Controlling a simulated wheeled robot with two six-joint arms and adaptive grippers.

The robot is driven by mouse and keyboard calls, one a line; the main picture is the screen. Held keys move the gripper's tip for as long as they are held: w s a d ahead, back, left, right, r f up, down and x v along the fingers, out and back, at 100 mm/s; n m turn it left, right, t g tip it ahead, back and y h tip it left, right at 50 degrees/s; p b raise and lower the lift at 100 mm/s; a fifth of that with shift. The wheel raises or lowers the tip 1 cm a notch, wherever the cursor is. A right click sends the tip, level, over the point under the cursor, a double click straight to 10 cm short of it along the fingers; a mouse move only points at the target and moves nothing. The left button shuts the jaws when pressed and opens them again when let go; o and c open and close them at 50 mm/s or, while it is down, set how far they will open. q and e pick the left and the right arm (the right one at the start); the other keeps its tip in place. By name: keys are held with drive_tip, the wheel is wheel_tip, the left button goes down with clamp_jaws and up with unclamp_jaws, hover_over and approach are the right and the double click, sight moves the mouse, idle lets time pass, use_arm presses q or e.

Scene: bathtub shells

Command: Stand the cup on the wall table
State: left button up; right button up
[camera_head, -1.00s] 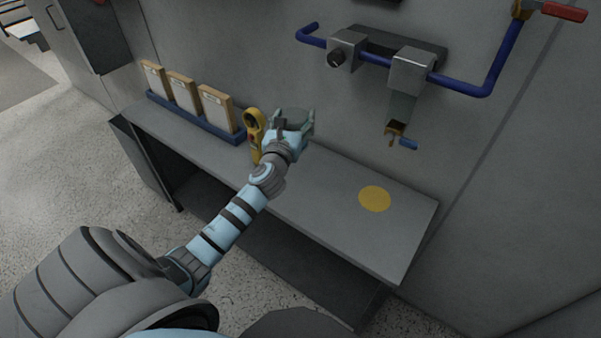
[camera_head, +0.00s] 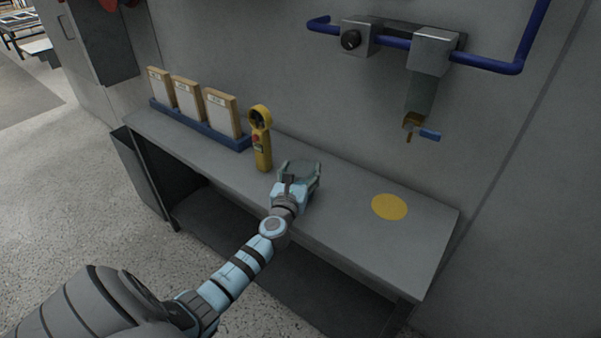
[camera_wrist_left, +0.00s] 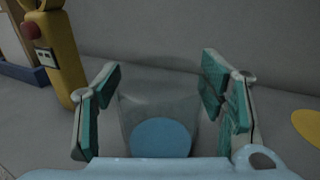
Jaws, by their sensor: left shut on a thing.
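The cup (camera_wrist_left: 158,105) is see-through and greyish, with a blue disc showing at its bottom in the left wrist view. It stands between the green-padded fingers of my left gripper (camera_wrist_left: 158,82), which is shut on it. In the head view, my left gripper (camera_head: 300,178) is over the middle of the grey wall table (camera_head: 345,215), right of the yellow handheld device. The cup looks roughly upright. I cannot tell whether its bottom touches the table. A yellow round spot (camera_head: 389,207) lies on the table to the right of the gripper. My right gripper is not in view.
The yellow device (camera_head: 262,145) stands close left of the gripper. A blue rack (camera_head: 205,130) with several boxes is further left along the wall. A blue pipe with a tap (camera_head: 428,133) hangs above the table's right part. The tabletop around the yellow spot is clear.

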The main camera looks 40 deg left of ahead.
use_arm(q)
drive_tip(key=shift+f, duration=0.3)
drive_tip(key=o, duration=1.2)
drive_tip(key=shift+r, duration=0.1)
drive_tip(key=shift+c, duration=0.2)
drive_tip(key=shift+s+d+r+p, duration=0.1)
drive_tip(key=shift+s+r+p, duration=0.05)
drive_tip(key=shift+r+p, duration=0.15)
drive_tip(key=p+v, duration=0.1)
drive_tip(key=v, duration=1)
drive_tip(key=shift+s, duration=0.35)
